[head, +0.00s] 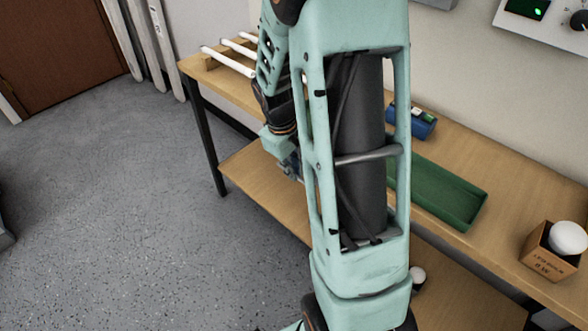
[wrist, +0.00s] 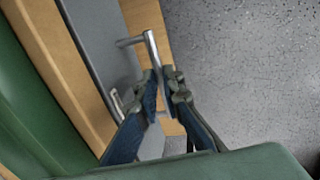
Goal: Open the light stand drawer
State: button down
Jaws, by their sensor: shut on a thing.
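In the wrist view, a grey drawer front (wrist: 92,40) sits under the wooden tabletop edge. A metal bar handle (wrist: 151,45) stands out from it on posts. My gripper (wrist: 160,77) has its two fingers on either side of the bar and is shut on the handle. Part of the bar is hidden between the fingers. In the head view, my gripper (head: 287,165) shows only partly at the bench's front edge, left of my arm. My arm hides the drawer and handle there. I cannot tell how far the drawer stands out.
A wooden workbench (head: 520,235) runs along the wall, with a lower shelf (head: 258,190). On it are a green tray (head: 440,190), a blue device (head: 412,122), a cardboard box (head: 550,262) with a white bulb (head: 567,237), and white tubes (head: 228,60). The floor (head: 110,200) in front is clear.

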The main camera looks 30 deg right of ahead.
jog(key=c, duration=2.7)
grip_release()
jog(key=s+a+b, duration=0.1)
jog(key=s+a, duration=0.3)
jog(key=a, duration=0.9)
jog(key=shift+s+b, duration=0.35)
jog(key=shift+s, duration=0.05)
jog(key=o, duration=0.7)
jog(key=shift+d, duration=0.2)
jog(key=shift+c, duration=0.2)
notch_tip(320, 180, up, 12)
jog(key=a+p, duration=0.2)
jog(key=p, duration=0.8)
jog(key=shift+s+a, duration=0.15)
jog(key=shift+s, duration=0.15)
jog(key=shift+r, duration=0.1)
notch_tip(320, 180, up, 7)
jog(key=a, duration=0.1)
jog(key=shift+s+a+r, duration=0.15)
jog(key=shift+s+a, duration=0.05)
jog(key=shift+s, duration=0.05)
